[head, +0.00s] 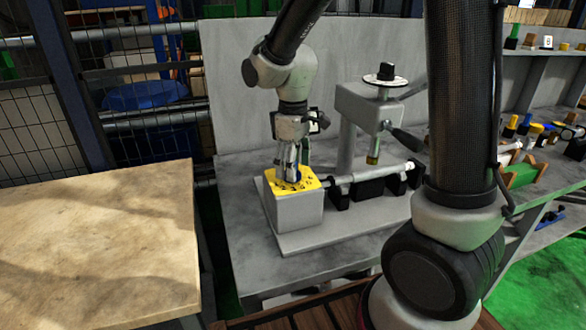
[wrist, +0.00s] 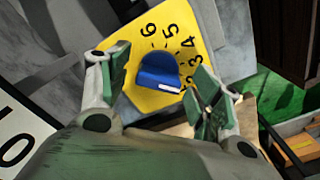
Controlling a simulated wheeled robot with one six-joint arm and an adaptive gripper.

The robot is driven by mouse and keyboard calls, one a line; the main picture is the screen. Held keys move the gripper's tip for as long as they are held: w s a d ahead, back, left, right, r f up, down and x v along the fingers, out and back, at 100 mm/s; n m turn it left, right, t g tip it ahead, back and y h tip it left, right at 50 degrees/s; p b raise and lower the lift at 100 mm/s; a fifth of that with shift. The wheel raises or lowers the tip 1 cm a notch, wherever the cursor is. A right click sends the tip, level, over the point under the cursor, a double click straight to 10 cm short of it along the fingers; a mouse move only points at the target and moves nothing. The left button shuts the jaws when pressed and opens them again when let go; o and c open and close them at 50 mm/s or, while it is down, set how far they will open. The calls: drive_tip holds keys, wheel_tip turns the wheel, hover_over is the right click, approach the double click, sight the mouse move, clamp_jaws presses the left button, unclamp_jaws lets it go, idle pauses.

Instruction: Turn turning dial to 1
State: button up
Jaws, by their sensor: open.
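The turning dial is a blue knob (wrist: 158,68) with a white mark on its lower edge. It sits on a yellow plate (wrist: 203,18) printed with black numbers; 6, 5, 4 and 3 are readable, and lower ones are partly hidden by my right finger. In the wrist view my open gripper (wrist: 157,74) has one finger on each side of the knob, with gaps visible. I cannot tell which number the mark faces.
The grinder's column (head: 360,108) carries a black knob on a white disc (head: 385,80), right of my arm. A wooden table (head: 95,245) stands at left, and shelves with small items are at right.

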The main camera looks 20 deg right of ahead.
drive_tip(key=shift+f, duration=0.7)
drive_tip(key=c, duration=1)
drive_tip(key=shift+m, duration=0.3)
drive_tip(key=shift+a+m, duration=0.1)
drive_tip(key=shift+m, duration=2.5)
